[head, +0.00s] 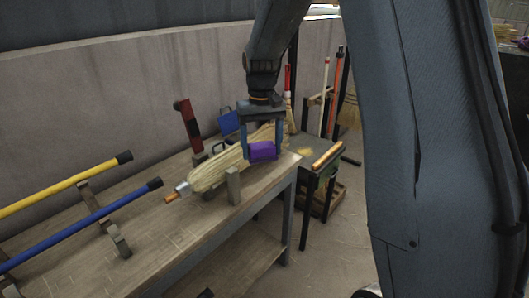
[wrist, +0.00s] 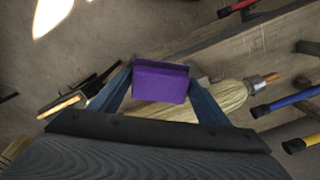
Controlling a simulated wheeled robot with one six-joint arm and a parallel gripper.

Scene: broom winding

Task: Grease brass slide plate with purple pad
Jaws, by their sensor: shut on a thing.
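My gripper (head: 262,154) is shut on the purple pad (head: 263,149), a small block held between its two blue fingers. The pad (wrist: 161,83) shows whole between the fingers in the wrist view. The gripper is over the right end of the wooden bench, in front of a straw broom head. A brass-coloured bar (head: 327,156), which looks like the slide plate, lies on a small dark stand right of the bench. It also shows in the wrist view (wrist: 63,107), left of the pad. The pad and bar are apart.
The straw broom head (head: 212,172) lies on the bench (head: 190,228) beside a small upright block (head: 233,186). A red-handled tool (head: 187,120) stands behind it. Yellow (head: 60,189) and blue (head: 85,224) poles lie at left. Upright brooms (head: 337,95) stand behind the stand.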

